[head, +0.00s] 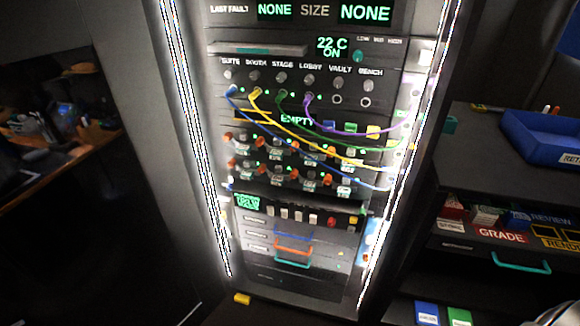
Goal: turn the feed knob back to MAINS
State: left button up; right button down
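A tall lit rack panel (300,85) stands in the middle of the head view. No MAINS label is readable, so I cannot tell which control is the feed knob. A small teal knob (358,56) sits at the upper right, beside a display reading "22 C ON", under tiny lettering that seems to read LOW, MID, HIGH. Lower down, a row with a green screen (248,203) holds several pale controls (284,213), a red one (331,221) and a yellow one (353,220); their settings are too small to read. Neither gripper's fingers show.
Blue, yellow, green and purple cables (330,128) hang across the panel. Drawers with coloured handles (293,250) are below. A yellow block (242,299) lies at the rack's foot. A right-hand shelf holds a blue tray (530,140); a wooden desk (60,160) is left.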

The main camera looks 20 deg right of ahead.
aim_at(331, 222)
jog(key=z, duration=0.05)
jog(key=k, duration=0.35)
jog(key=z, duration=0.65)
